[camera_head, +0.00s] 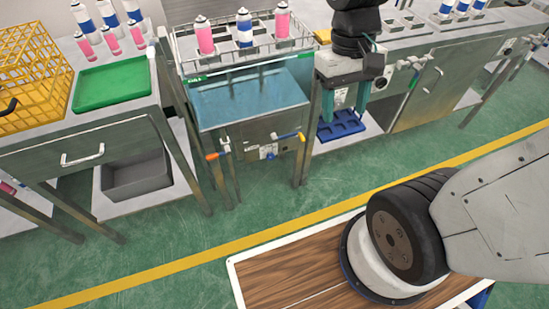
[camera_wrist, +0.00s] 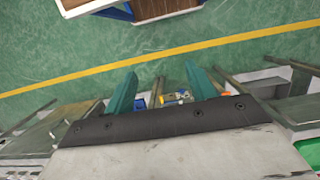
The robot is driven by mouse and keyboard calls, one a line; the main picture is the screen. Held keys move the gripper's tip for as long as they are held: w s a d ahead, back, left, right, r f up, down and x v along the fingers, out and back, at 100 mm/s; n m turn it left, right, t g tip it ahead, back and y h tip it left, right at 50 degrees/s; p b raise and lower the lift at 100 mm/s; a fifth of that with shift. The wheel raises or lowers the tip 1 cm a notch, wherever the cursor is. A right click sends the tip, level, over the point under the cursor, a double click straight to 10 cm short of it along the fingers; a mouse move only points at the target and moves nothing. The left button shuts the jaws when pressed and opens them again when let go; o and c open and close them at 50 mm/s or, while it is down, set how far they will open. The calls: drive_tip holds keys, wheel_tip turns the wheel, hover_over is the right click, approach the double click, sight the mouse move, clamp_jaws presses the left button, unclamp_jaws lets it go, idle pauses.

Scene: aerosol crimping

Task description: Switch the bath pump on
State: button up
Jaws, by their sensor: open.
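The bath (camera_head: 245,98) is a steel-framed tank of clear blue water at the middle of the head view. In the wrist view my gripper (camera_wrist: 160,70) is open, with the yellow handle (camera_wrist: 172,98) small between and beyond the fingers.
A wire rack with pink and blue cans (camera_head: 205,36) stands above the bath. A blue tray (camera_head: 341,125) lies on the low shelf behind my gripper. A green tray (camera_head: 111,83) and yellow crate (camera_head: 30,72) stand left. The green floor (camera_head: 130,262) in front is clear.

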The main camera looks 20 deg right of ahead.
drive_tip(key=w+f, duration=0.8)
drive_tip(key=f, duration=0.4)
drive_tip(key=m+t+y, duration=0.2)
drive_tip(key=m+t, duration=0.1)
drive_tip(key=t, duration=1.3)
approach(272, 157)
drive_tip(key=w, duration=0.1)
drive_tip(key=x, duration=0.8)
drive_tip(key=shift+a+f, duration=0.1)
drive_tip(key=shift+f, duration=0.05)
drive_tip(key=c, duration=1)
